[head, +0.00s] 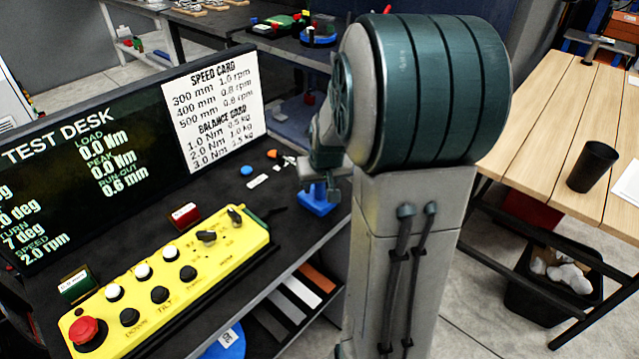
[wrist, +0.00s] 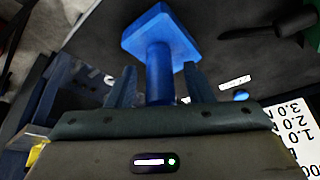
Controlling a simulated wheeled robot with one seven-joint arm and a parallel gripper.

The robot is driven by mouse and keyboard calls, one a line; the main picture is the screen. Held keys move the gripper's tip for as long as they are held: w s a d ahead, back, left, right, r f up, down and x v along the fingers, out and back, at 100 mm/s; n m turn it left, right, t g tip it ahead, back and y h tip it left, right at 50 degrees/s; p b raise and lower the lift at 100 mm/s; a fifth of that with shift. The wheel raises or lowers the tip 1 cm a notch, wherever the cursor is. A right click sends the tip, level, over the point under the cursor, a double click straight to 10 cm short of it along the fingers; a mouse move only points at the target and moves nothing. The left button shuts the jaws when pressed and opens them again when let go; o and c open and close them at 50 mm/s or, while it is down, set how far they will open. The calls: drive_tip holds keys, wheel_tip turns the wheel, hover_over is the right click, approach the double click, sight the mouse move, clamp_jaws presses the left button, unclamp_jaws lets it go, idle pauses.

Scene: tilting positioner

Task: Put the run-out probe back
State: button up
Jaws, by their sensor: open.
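A blue piece with a square plate and a round post (wrist: 158,75) fills the middle of the wrist view. Its blue plate (head: 318,203) also shows on the dark desk top in the head view, below my gripper (head: 322,180). My gripper (wrist: 158,88) is open, with one finger on each side of the post. I cannot tell whether the fingers touch it. I cannot tell whether this blue piece is the run-out probe or its stand. My arm hides part of the desk behind it. The test desk screen (head: 85,165) reads run-out 0.6 mm.
A yellow control panel (head: 165,280) with knobs and a red button lies in front of the screen. A blue disc (head: 246,170) and white labels lie nearby. A wooden table (head: 545,125) with a black cup (head: 593,166) stands at right, a black bin (head: 550,290) below it.

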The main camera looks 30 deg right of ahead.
drive_tip(key=v, duration=1.2)
drive_tip(key=s+a+f+n+g+y, duration=0.1)
drive_tip(key=s+a+f+n, duration=0.1)
drive_tip(key=s+a, duration=1.1)
drive_tip(key=shift+s+a+f+n+g, duration=0.2)
drive_tip(key=shift+f+n+g, duration=0.1)
drive_tip(key=shift+f, duration=0.45)
drive_tip(key=shift+r+p, duration=0.1)
drive_tip(key=shift+p, duration=0.2)
drive_tip(key=shift+r, duration=0.25)
